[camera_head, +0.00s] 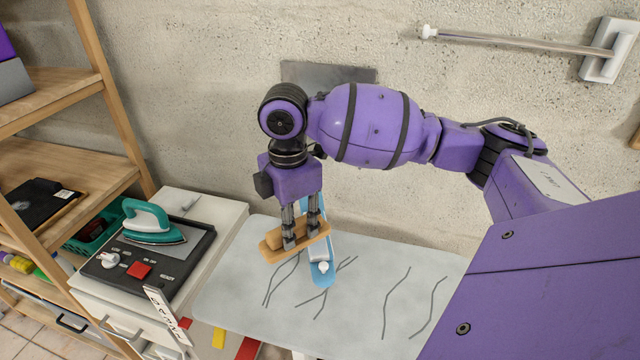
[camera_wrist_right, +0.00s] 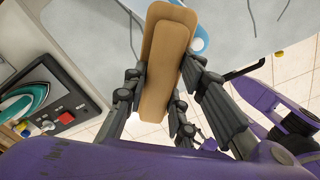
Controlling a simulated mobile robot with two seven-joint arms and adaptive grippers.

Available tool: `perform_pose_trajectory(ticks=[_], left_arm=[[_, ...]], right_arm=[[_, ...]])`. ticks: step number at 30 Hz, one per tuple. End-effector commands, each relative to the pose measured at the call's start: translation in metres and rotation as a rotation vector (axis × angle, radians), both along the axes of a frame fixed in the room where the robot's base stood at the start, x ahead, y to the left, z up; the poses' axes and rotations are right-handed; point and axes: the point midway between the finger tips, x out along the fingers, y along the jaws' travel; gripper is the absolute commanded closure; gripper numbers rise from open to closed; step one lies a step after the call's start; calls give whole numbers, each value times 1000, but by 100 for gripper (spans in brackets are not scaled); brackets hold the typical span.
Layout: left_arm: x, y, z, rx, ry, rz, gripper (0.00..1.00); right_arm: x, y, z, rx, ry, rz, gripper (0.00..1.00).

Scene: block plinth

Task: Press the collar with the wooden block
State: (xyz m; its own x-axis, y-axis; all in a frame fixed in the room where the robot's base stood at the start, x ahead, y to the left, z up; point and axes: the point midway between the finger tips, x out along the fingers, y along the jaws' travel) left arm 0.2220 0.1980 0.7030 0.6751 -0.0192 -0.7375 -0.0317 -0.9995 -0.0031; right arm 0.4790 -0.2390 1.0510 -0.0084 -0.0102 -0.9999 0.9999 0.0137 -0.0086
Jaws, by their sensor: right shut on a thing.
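The wooden block (camera_head: 272,249) is a long, tan, rounded piece with a raised upper part. My right gripper (camera_head: 301,236) is shut on it, fingers pointing down. The block also shows between the fingers in the right wrist view (camera_wrist_right: 165,50). A light blue strip with a white knob-like end, which looks like the collar (camera_head: 321,272), lies on the pale grey board. The block crosses in front of the strip's middle in the head view. I cannot tell whether block and strip touch. My left gripper is not seen in the head view.
The pale board (camera_head: 430,290) has dark crease lines and is clear to the right. On the left, a teal iron (camera_head: 154,224) rests on a dark station (camera_head: 190,260) on a white cabinet. A wooden shelf (camera_head: 75,170) stands at far left; a concrete wall is behind.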

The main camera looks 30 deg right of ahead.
Motion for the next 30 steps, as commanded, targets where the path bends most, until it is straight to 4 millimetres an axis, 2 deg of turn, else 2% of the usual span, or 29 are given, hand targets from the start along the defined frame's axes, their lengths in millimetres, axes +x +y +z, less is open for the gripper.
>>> perform_pose_trajectory(ticks=[1,15,21,30], left_arm=[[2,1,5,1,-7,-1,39],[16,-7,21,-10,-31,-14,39],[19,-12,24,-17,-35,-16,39],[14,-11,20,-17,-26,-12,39]], right_arm=[[5,-7,8,1,-6,99,96],[31,-61,35,7,-5,1092,96],[35,-74,39,10,-5,1321,96],[35,-77,30,14,1,1382,96]])
